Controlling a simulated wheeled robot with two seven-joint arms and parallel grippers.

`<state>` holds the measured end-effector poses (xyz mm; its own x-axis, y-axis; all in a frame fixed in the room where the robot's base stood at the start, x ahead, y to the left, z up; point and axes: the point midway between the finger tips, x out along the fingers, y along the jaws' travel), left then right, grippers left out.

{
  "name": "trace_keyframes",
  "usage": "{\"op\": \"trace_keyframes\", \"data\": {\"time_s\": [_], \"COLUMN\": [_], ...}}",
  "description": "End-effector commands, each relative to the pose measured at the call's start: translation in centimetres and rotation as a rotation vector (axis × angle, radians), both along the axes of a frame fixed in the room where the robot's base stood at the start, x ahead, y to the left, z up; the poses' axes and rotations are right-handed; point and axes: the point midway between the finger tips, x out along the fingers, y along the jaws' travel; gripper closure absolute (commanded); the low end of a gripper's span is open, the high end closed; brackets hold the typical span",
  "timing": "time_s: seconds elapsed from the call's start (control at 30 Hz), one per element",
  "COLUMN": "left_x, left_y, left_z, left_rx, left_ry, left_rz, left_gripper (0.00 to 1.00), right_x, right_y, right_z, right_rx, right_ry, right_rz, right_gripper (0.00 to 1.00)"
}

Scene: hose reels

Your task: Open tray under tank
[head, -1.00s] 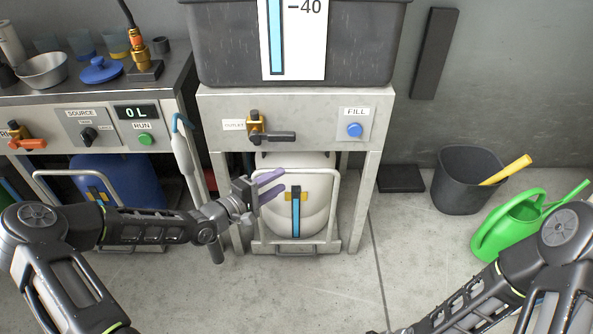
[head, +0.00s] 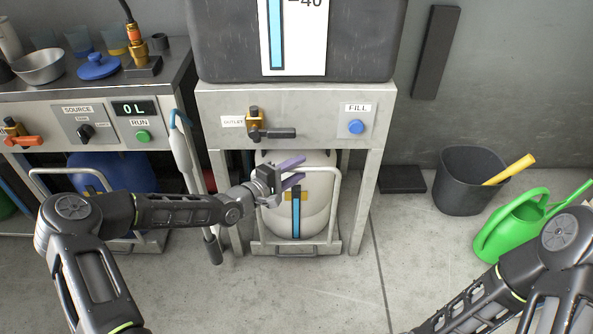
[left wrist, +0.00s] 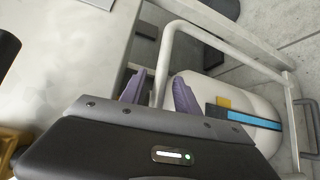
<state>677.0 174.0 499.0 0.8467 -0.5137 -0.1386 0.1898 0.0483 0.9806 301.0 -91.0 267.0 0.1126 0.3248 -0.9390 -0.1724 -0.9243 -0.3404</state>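The dark grey tank (head: 225,45) stands on a grey metal stand (head: 300,102). Under it, a low tray (head: 270,250) on the floor bears a white canister (head: 318,205). A pale tubular handle bar (head: 336,205) rises from the tray in front of the canister. My left gripper (head: 300,169), with purple fingers, is open at the upper left of the bar. In the left wrist view, the handle bar (left wrist: 162,75) runs between the open fingers; contact is unclear. The canister also shows there (left wrist: 195,88). My right gripper is out of view.
The stand carries an outlet valve (head: 256,125) and a blue FILL button (head: 355,127). A workbench (head: 90,85) with a blue canister under it stands at left. A black bin (head: 465,180) and green watering can (head: 520,225) are at right. The floor in front of the tray is clear.

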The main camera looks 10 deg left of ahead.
Motion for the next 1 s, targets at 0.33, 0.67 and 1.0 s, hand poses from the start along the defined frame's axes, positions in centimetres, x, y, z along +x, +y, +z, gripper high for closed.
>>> {"op": "trace_keyframes", "data": {"time_s": [0.33, 0.67, 1.0], "left_x": [-0.02, -0.03, -0.04], "left_y": [0.03, 0.04, 0.03], "left_z": [0.04, 0.03, 0.02], "left_rx": [0.000, 0.000, 0.000], "left_ry": [0.000, 0.000, 0.000], "left_rz": [0.000, 0.000, 0.000], "left_gripper": [0.78, 1.00, 1.00], "right_x": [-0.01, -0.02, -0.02], "right_y": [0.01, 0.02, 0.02], "right_z": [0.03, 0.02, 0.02], "right_rx": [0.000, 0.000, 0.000], "right_ry": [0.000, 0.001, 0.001], "right_rz": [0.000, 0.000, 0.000], "right_gripper": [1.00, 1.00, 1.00]}}
